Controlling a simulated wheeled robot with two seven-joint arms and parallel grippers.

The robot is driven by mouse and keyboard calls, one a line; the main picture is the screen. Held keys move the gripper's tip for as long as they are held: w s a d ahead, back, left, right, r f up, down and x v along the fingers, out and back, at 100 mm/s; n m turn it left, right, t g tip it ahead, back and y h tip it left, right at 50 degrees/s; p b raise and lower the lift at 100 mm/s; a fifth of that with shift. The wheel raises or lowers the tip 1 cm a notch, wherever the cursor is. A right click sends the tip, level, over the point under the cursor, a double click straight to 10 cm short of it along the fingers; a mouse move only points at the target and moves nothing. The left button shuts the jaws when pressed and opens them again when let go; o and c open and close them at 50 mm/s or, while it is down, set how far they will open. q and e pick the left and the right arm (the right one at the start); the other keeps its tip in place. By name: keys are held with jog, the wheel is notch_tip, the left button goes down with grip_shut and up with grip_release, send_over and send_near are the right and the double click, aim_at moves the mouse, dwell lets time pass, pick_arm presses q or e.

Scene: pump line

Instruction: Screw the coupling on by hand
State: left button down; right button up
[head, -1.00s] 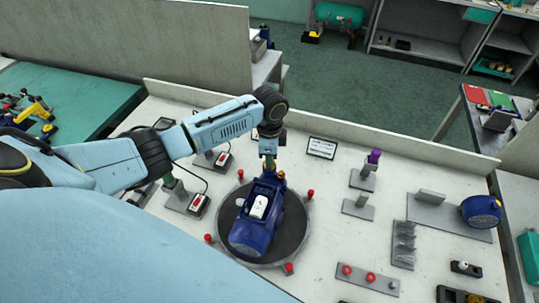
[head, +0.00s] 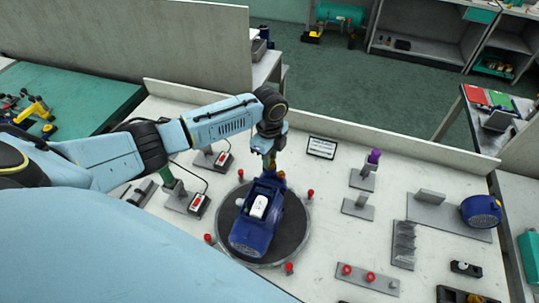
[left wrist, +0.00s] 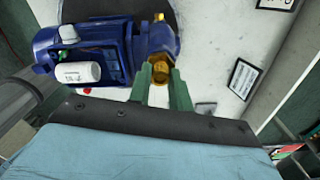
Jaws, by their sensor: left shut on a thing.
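A blue pump (head: 255,225) with a white box on top lies on a dark round turntable (head: 296,222). It also shows in the left wrist view (left wrist: 100,50). My left gripper (head: 268,162) is at the far end of the pump. In the left wrist view, the green fingers of my left gripper (left wrist: 161,80) are shut on a brass-coloured coupling (left wrist: 160,72) at the pump's end. The coupling touches or sits very close to the pump's nozzle; I cannot tell how far it is threaded. My right gripper is not in view.
Several red knobs (head: 289,268) stand around the turntable. A small box with a red button (head: 199,204) is on its left. A framed sign (head: 321,148) and grey stands (head: 358,207) are beyond and to the right. A blue motor (head: 481,211) lies at the far right.

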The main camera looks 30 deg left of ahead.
pick_arm(q)
jog(key=shift+m, duration=1.7)
jog(key=shift+m, duration=1.7)
jog(key=c, duration=1.3)
grip_release()
jog(key=shift+c, duration=0.2)
